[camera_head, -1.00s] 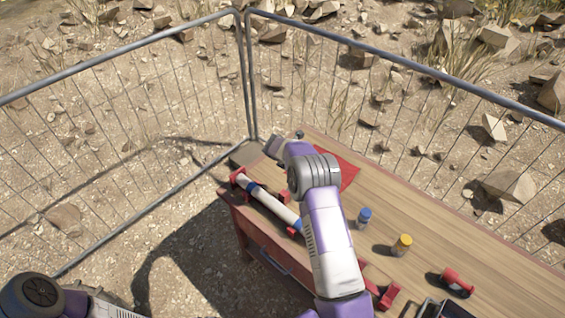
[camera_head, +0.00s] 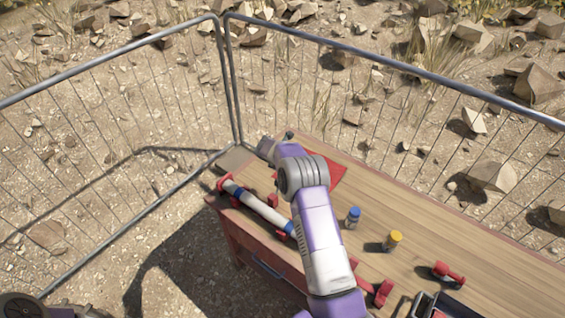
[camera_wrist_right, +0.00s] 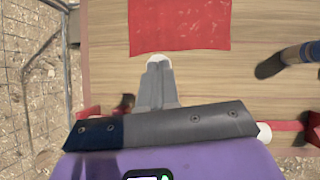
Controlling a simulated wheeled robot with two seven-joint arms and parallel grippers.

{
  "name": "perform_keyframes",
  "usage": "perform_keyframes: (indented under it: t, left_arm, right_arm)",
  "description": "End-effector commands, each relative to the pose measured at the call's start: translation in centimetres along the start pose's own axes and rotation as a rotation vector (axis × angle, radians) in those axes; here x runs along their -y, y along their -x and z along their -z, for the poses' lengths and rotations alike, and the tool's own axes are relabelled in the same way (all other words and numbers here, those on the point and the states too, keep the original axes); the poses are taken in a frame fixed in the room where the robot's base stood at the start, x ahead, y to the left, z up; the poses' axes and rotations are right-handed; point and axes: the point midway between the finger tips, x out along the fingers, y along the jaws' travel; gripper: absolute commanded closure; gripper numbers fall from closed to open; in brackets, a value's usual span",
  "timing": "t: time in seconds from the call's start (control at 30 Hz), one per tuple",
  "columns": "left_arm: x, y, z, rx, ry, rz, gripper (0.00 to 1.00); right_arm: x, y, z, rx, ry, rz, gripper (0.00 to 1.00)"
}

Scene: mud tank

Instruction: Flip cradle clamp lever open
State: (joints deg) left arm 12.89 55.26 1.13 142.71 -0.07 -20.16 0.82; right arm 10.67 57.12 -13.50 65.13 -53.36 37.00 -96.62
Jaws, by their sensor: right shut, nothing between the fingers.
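A white tube with blue bands (camera_head: 262,209) lies in red cradle pieces along the near left edge of the wooden table. The red cradle end (camera_head: 224,183) shows at its left end. A small red part (camera_head: 272,199) stands beside the tube; I cannot tell whether it is the clamp lever. My right gripper (camera_wrist_right: 158,66) is shut and empty, its fingertips just short of the red cloth's edge. In the right wrist view, a small dark red part (camera_wrist_right: 124,104) is left of the fingers. My own gripper body hides most of the tube there. My left gripper is out of frame.
A red cloth (camera_head: 325,172) lies flat at the table's far end. Wire fence panels (camera_head: 120,130) border the table's far side.

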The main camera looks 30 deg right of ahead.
Motion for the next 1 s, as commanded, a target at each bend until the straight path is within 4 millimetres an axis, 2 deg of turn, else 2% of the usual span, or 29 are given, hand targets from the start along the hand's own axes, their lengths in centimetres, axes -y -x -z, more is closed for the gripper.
perform_keyframes:
  t: [0.17, 0.3, 0.63, 0.8, 1.0]
  left_arm:
    - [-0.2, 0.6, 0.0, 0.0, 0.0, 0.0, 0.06]
    - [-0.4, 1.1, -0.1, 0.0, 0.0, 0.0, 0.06]
    - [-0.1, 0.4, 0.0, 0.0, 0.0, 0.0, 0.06]
    - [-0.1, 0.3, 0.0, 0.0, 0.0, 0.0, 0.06]
    - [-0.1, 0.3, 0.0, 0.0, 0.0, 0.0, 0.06]
  right_arm:
    - [-0.4, 1.9, 0.4, 0.004, 0.007, -0.001, 1.0]
    - [-1.1, 5.0, 1.2, 0.004, 0.01, -0.01, 1.0]
    - [-0.6, 11.0, -2.2, 0.002, 0.006, -0.01, 1.0]
    - [-0.5, 12.6, -3.0, 0.001, 0.008, -0.008, 1.0]
    - [-0.4, 13.0, -3.2, 0.0, 0.009, -0.007, 1.0]
